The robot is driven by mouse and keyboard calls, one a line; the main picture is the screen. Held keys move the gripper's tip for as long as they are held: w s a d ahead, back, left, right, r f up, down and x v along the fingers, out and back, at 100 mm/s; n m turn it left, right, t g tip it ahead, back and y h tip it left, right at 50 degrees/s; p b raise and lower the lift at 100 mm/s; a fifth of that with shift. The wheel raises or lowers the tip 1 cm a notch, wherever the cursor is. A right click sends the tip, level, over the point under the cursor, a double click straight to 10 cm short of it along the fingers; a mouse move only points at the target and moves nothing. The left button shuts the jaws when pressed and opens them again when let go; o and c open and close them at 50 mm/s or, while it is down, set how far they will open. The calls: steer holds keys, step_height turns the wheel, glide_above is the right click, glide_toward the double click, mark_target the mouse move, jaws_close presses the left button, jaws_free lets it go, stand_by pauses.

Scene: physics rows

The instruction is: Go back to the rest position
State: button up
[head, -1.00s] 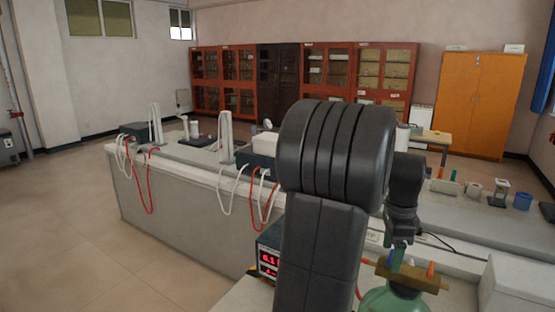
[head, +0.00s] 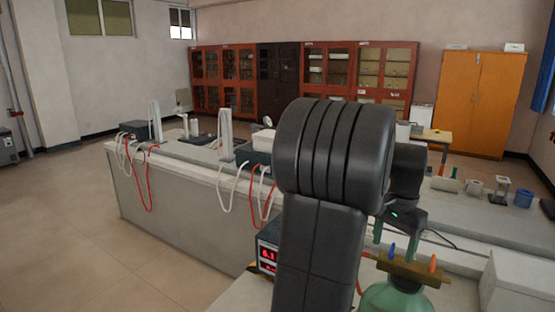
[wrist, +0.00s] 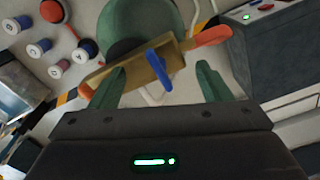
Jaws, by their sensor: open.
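My gripper (head: 396,238) is open and empty, with its two green fingers spread just above a green rounded vessel (head: 392,300). The brass bar (wrist: 128,70) and green vessel (wrist: 150,22) lie beyond. My dark arm hides part of the bench.
A power supply with red digits (head: 268,258) stands left of my arm. A white box (head: 503,285) is at the right. The long bench (head: 190,195) behind carries stands, cables and small vessels. Cabinets (head: 225,80) line the back wall. Open floor lies to the left.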

steer(key=shift+n+b, duration=0.7)
steer(key=shift+n, duration=1.4)
steer(key=shift+a, duration=0.15)
